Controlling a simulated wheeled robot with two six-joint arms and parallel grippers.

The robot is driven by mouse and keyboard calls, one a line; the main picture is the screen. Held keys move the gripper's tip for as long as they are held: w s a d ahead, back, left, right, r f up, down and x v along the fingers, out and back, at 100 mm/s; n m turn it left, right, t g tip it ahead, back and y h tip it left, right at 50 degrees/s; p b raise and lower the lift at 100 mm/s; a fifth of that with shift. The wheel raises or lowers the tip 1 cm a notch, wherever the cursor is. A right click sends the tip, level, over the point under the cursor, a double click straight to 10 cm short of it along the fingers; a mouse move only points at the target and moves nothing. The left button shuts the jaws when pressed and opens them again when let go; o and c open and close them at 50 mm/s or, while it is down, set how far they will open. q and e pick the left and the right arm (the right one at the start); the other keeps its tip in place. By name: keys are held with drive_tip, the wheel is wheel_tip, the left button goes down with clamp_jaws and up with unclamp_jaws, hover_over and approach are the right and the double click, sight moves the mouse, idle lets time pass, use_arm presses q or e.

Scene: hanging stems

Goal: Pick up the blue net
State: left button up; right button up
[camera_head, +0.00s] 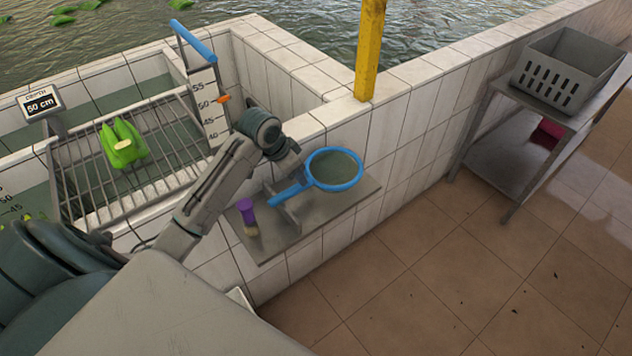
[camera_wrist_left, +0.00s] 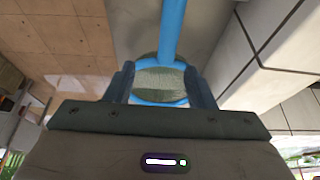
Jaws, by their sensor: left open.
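The blue net (camera_head: 335,187) lies with its round mesh hoop to the right and its short blue handle pointing lower left, above a grey wall shelf (camera_head: 345,206). The handle passes over a small grey upright bracket on the shelf. My left gripper (camera_head: 290,168) is above the shelf, just left of the hoop and behind the handle in the head view; its fingertips are hard to make out there. In the left wrist view, the gripper (camera_wrist_left: 160,85) is open and empty, with the net's blue handle (camera_wrist_left: 172,30) and hoop showing beyond and between its fingers. My right gripper is out of view.
A yellow post (camera_head: 369,50) rises from the tiled wall behind. A metal rack with green gloves (camera_head: 123,143) spans the basin at left. A grey crate (camera_head: 567,70) sits on a table at right.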

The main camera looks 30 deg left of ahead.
use_arm(q)
drive_tip(key=shift+w+a, duration=0.15)
drive_tip(key=shift+w, duration=0.2)
drive_tip(key=p+x, duration=0.1)
drive_tip(key=x, duration=0.4)
drive_tip(key=shift+w+f+p, duration=0.1)
drive_tip(key=shift+f+p, duration=0.15)
drive_tip(key=shift+p, duration=0.1)
drive_tip(key=x, duration=0.1)
drive_tip(key=p+x, duration=0.1)
drive_tip(key=x, duration=0.1)
drive_tip(key=shift+a+f, duration=0.25)
drive_tip(key=shift+f, duration=0.1)
drive_tip(key=shift+w+f, duration=0.2)
drive_tip(key=shift+f, duration=0.35)
clamp_jaws()
